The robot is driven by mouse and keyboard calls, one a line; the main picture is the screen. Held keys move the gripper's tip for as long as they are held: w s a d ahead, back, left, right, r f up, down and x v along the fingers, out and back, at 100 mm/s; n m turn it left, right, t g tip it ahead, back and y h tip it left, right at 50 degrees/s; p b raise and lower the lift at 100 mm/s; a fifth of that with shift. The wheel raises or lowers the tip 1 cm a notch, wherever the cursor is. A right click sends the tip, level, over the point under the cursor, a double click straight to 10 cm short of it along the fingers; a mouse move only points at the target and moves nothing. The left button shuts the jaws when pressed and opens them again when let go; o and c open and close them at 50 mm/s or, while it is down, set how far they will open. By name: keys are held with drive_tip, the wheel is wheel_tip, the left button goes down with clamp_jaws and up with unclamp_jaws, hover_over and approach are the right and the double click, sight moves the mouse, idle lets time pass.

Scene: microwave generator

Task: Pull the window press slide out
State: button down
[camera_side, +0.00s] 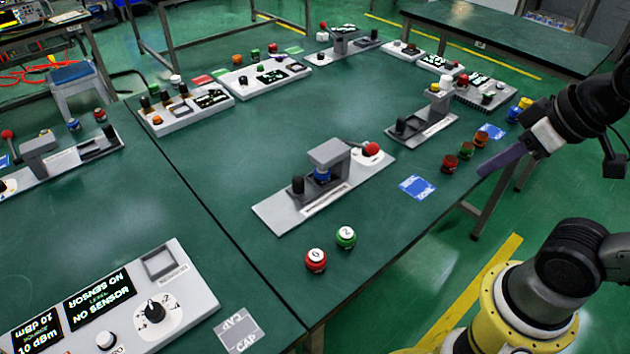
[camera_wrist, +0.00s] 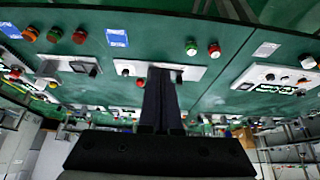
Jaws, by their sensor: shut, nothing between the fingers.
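No label shows which fixture is the window press. The central press (camera_side: 330,152) has a grey block over a blue cap (camera_side: 322,175), a red-ball lever (camera_side: 371,149) and a black knob (camera_side: 298,185) on its light base. Behind it, another press (camera_side: 440,103) has a dark square frame (camera_side: 405,126). In the wrist view, my fingers partly hide the central press base (camera_wrist: 195,73); the framed press base (camera_wrist: 60,63) is to the left. My gripper (camera_side: 488,170) is shut and empty near the table's right edge, apart from both presses; its fingers also show in the wrist view (camera_wrist: 161,75).
Red and green caps (camera_side: 345,237) stand in front of the central press. Several caps (camera_side: 449,163) and a blue card (camera_side: 417,187) lie near the right edge. Another press (camera_side: 40,150) is at left, with control panels (camera_side: 110,310) around. Bare green table surrounds the central press.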

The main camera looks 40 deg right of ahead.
drive_tip(key=c, duration=1.2)
unclamp_jaws()
drive_tip(key=shift+s, duration=0.1)
drive_tip(key=shift+c, duration=0.2)
drive_tip(key=o, duration=0.7)
drive_tip(key=w+r, duration=0.3)
drive_tip(key=r, duration=0.2)
drive_tip(key=shift+w+r, duration=0.3)
drive_tip(key=shift+w, duration=0.1)
drive_tip(key=w+r, duration=0.3)
drive_tip(key=w, duration=0.2)
drive_tip(key=n+g, duration=0.3)
drive_tip(key=g, duration=0.3)
hover_over(298, 178)
wheel_tip(298, 178, down, 18)
wheel_tip(298, 178, down, 14)
drive_tip(key=shift+r, duration=0.15)
